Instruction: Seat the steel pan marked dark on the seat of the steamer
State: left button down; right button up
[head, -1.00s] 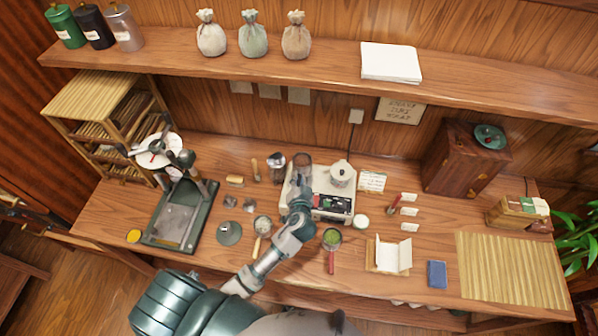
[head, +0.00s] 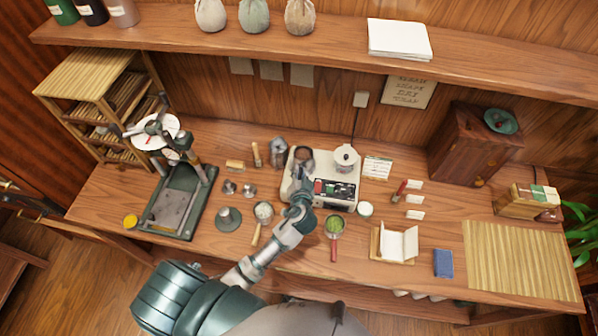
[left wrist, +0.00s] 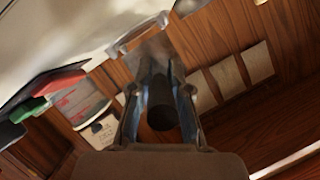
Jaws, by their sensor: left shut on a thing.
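The steamer (head: 346,205) is a white appliance with a dark control panel, at the back middle of the table in the head view. The steel pan (head: 303,155) shows as a round grey shape over the steamer's left part. My left gripper (head: 302,182) is just in front of it, over the steamer. In the left wrist view my left gripper (left wrist: 160,95) is shut on a dark cylindrical handle, with blurred steel (left wrist: 150,52) beyond. The gripper hides much of the seat, so I cannot tell whether the pan touches it. No mark is readable. My right gripper is not in view.
A lidded white pot (head: 345,157) stands on the steamer's right part. A steel canister (head: 278,150) stands close left of it. A green-filled strainer (head: 334,225) and a white cup (head: 365,209) are in front. A press (head: 180,200) stands at left.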

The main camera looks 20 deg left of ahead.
pick_arm(q)
jog(key=shift+a, duration=0.2)
dwell(0.3)
jog(key=shift+d, duration=0.15)
jog(key=shift+f+b, duration=0.5)
jog(key=shift+f, duration=0.25)
dwell(0.4)
jog(key=shift+s, duration=0.1)
jog(key=c, duration=1)
grip_release()
jog(key=shift+c, duration=0.2)
jog(key=v, duration=1.2)
